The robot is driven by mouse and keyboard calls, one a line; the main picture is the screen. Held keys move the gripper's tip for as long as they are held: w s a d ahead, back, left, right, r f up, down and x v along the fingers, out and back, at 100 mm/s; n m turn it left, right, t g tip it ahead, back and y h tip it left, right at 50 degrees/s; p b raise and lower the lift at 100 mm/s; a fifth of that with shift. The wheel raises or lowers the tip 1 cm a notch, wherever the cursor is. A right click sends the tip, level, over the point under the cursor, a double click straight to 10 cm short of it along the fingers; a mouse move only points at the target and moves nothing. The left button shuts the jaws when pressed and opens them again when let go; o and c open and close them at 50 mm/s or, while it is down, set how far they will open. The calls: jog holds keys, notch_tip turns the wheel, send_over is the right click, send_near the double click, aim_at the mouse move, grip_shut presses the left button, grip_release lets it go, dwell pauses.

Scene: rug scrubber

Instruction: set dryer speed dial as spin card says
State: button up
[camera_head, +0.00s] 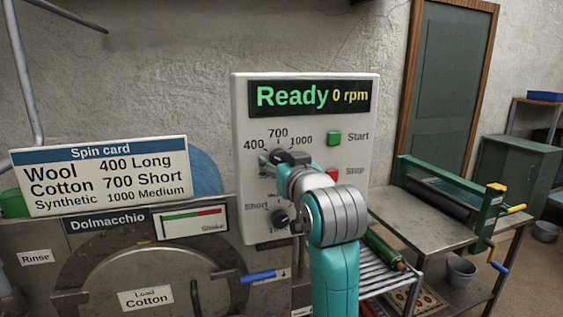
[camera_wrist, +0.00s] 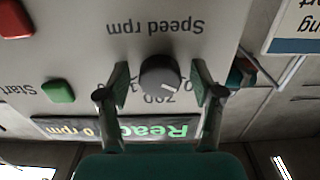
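The spin card (camera_head: 100,176) reads Wool 400 Long, Cotton 700 Short, Synthetic 1000 Medium. The load label (camera_head: 146,298) on the drum door reads Cotton. The grey speed dial (camera_wrist: 160,75) sits under "Speed rpm" in the upside-down wrist view; its white mark points lower right, toward the 400 side of the 700. My gripper (camera_wrist: 160,84) is open, one finger on each side of the dial, with visible gaps. In the head view my gripper (camera_head: 287,158) partly hides the dial. The dryer panel (camera_head: 357,100) displays "Ready 0 rpm".
A green start button (camera_head: 334,138) and a red stop button (camera_head: 332,171) are right of the dial. A lower dial (camera_head: 280,217) beside "Short" is partly hidden by my arm. A roller bench (camera_head: 440,233) stands at right.

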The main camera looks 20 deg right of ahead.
jog(key=c, duration=0.9)
jog(key=shift+c, duration=0.2)
jog(key=shift+m, duration=0.3)
jog(key=m, duration=0.5)
jog(key=shift+a, duration=0.1)
jog(key=m, duration=0.6)
jog(key=o, duration=1.1)
